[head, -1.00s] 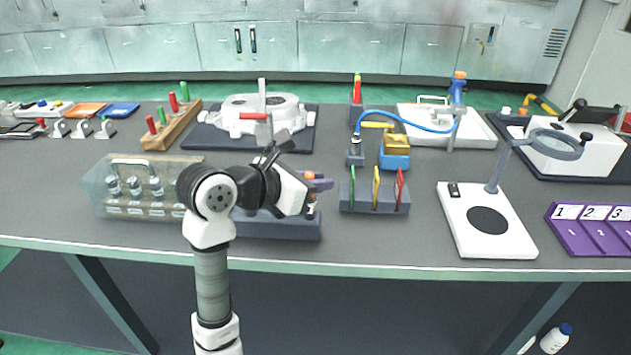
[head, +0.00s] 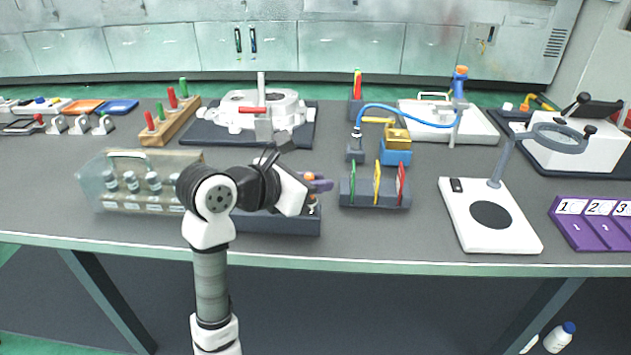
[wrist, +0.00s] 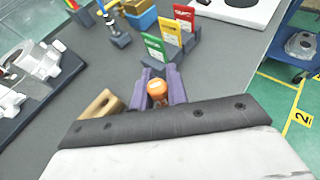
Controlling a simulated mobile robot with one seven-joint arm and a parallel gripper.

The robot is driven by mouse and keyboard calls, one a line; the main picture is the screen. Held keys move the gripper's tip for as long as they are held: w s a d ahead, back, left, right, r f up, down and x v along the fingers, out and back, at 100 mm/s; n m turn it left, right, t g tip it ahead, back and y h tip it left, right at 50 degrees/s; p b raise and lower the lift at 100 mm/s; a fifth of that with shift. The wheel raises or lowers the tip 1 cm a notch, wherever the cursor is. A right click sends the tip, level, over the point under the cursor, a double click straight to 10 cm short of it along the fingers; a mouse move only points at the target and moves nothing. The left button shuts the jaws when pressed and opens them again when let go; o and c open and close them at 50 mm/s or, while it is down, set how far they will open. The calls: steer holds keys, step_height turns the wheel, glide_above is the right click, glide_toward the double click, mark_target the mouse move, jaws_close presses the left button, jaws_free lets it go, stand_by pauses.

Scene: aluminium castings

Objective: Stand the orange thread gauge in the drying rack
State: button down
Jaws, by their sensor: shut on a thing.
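My gripper (head: 318,184) is low over the front of the bench. Its purple fingers are shut on an orange round-topped piece, the orange thread gauge (wrist: 157,89), seen between them in the wrist view. Only its top shows there; its lower part is hidden by the fingers. A long dark grey block (head: 275,222) lies below and beside the gripper in the head view, partly covered by my arm. I cannot tell for sure whether this block is the drying rack, or whether the gauge touches it.
A grey holder (head: 375,200) with green, yellow and red cards stands close right of my gripper. A clear case of bottles (head: 140,182) is at left. A white casting (head: 258,110) and a wooden stand of plugs (head: 170,125) lie behind. A white-based stand (head: 490,225) is farther right.

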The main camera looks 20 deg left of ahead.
steer(key=shift+f+b, duration=1.05)
steer(key=c, duration=1.3)
jaws_free()
steer(key=shift+r, duration=0.1)
steer(key=b+v, duration=0.1)
steer(key=v, duration=1.3)
steer(key=shift+w, duration=0.1)
